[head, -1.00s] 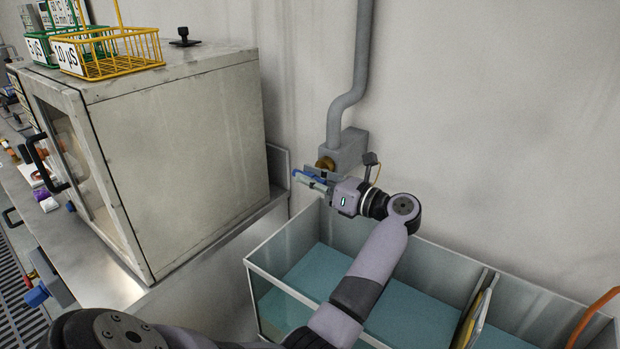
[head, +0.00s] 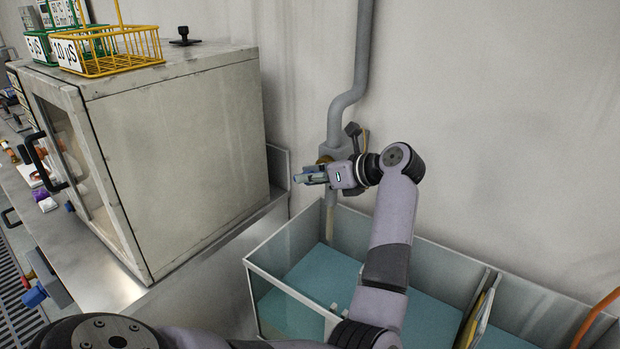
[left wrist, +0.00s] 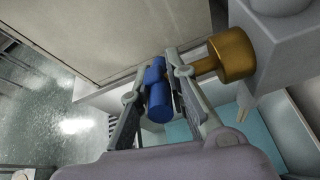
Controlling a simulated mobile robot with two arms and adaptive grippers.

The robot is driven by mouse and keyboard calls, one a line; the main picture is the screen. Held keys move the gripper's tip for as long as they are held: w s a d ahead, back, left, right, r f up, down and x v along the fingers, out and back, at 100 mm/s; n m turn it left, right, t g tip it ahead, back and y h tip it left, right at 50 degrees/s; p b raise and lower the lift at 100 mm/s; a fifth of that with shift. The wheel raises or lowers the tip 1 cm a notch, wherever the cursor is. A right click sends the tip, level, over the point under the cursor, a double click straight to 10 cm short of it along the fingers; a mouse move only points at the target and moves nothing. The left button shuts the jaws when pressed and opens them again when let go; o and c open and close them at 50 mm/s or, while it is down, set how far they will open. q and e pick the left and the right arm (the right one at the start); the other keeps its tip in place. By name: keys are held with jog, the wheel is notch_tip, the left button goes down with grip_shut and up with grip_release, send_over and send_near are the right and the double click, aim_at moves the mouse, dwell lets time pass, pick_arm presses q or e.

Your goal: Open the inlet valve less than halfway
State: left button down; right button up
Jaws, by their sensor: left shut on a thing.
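The inlet valve has a brass body (left wrist: 232,54) on a grey block at the end of the wall pipe; it is partly hidden behind my gripper in the head view. Its blue handle (left wrist: 158,92) lies between the fingers of my left gripper (left wrist: 156,88) in the left wrist view. In the head view my left gripper (head: 312,178) is shut on the handle, in front of the wall and above the tank's back left corner. A narrow pale strip (head: 330,218) runs down below the valve into the tank; I cannot tell if it is water or a spout.
The glass tank (head: 292,288) with blue-green liquid or floor stands below my arm. A large grey cabinet (head: 185,160) stands close on the left, with a yellow wire basket (head: 112,58) on top. An orange hose (head: 594,316) is at the right.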

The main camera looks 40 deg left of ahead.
pick_arm(q)
jog(key=shift+r+h, duration=0.1)
jog(key=shift+h, duration=0.5)
jog(key=c, duration=1.6)
grip_release()
jog(key=shift+o, duration=0.2)
notch_tip(320, 180, up, 10)
jog(key=shift+f, duration=0.1)
